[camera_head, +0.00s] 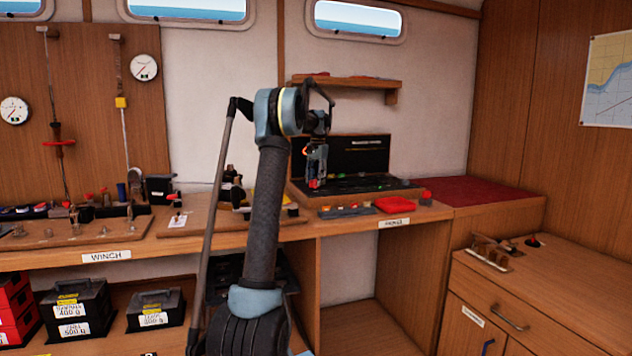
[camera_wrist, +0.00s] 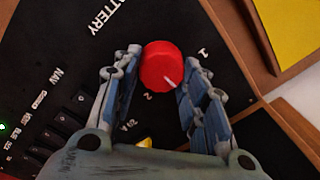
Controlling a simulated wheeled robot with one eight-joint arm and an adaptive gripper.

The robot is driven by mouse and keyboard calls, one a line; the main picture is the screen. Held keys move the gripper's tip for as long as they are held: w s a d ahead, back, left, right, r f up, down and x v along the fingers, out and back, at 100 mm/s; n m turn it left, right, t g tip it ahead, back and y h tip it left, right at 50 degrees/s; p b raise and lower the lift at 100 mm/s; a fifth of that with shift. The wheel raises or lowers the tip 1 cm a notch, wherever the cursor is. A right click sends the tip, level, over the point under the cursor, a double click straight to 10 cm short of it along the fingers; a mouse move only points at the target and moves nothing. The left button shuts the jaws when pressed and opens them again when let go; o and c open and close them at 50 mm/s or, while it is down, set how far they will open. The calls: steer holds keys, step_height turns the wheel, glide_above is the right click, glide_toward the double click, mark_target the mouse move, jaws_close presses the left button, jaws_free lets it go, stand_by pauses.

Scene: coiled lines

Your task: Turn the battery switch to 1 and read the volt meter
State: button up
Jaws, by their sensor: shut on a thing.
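The battery switch is a round red knob (camera_wrist: 160,66) on a black panel (camera_wrist: 60,35) in the wrist view, near the word BATTERY. Its white pointer line faces the lower right of the picture, between the printed 1 (camera_wrist: 202,52) and 2 (camera_wrist: 148,97). My gripper (camera_wrist: 158,77) is shut on the knob, with a finger on either side. In the head view my gripper (camera_head: 316,180) is down at the black panel on the bench, and little of the knob shows there. I cannot make out a volt meter on the panel.
Several small dark switches (camera_wrist: 68,120), a green light (camera_wrist: 3,128) and a yellow part (camera_wrist: 144,142) lie on the panel nearby. A red item (camera_head: 395,204) lies in front of the panel. Dial gauges (camera_head: 143,68) hang on the left wall. The red-topped bench (camera_head: 490,190) is clear.

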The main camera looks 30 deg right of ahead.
steer(key=shift+a, duration=0.1)
steer(key=n, duration=0.5)
steer(key=shift+n, duration=0.4)
steer(key=n, duration=0.5)
steer(key=shift+w+n+g, duration=0.15)
steer(key=shift+n+g, duration=0.15)
steer(key=o, duration=1.1)
steer(key=shift+r, duration=0.2)
steer(key=r, duration=1.1)
steer(key=shift+d+r, duration=0.3)
